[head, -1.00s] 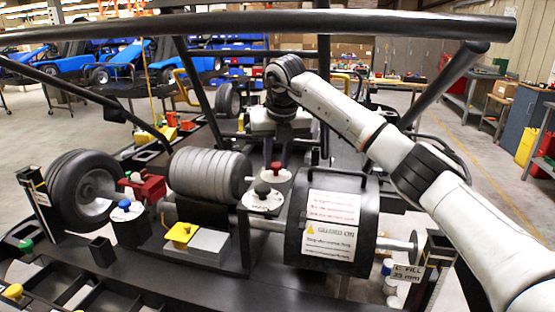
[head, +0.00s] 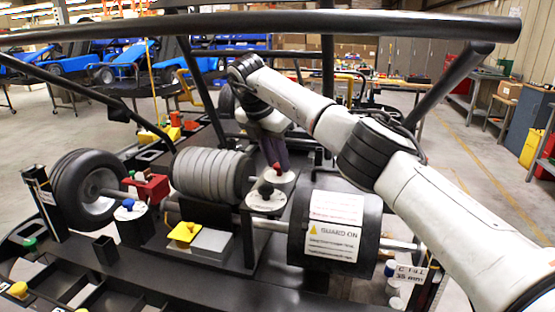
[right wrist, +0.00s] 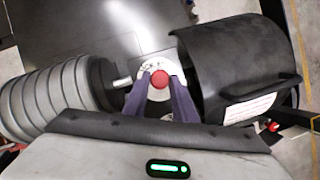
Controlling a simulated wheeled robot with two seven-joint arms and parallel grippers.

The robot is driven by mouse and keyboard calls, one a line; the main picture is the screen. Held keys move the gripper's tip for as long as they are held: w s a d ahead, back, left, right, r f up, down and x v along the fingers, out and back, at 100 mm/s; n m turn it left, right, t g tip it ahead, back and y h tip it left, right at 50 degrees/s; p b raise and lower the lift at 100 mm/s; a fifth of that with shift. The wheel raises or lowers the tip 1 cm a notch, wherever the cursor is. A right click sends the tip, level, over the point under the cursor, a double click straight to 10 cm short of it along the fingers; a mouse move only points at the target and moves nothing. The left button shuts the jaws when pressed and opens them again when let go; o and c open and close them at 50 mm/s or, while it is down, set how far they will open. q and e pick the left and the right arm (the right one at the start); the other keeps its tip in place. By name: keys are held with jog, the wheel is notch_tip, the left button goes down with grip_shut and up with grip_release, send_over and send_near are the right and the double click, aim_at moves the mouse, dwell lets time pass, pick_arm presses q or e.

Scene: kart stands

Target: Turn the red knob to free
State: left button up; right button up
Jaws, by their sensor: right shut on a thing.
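The red knob (head: 277,168) sits on a pale round dial plate (head: 282,179), behind the black knob (head: 265,190) and between the grey ribbed roller and the black guard drum. It shows as a round red top in the right wrist view (right wrist: 160,79). My right gripper (head: 275,160) comes down on it from above, with its two dark fingers one on each side of the red knob and shut on it. The dial markings are too small to read, so I cannot tell the knob's setting. My left gripper is not in view.
The black guard drum (head: 371,222) with its white label stands right of the knob. The grey ribbed roller (head: 205,173) stands left. Black frame bars (head: 220,24) cross above.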

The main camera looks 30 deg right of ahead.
jog(key=shift+w+a+m+g, duration=0.15)
jog(key=shift+m+g, duration=0.15)
jog(key=shift+m, duration=0.7)
jog(key=o, duration=1)
jog(key=shift+o, duration=0.2)
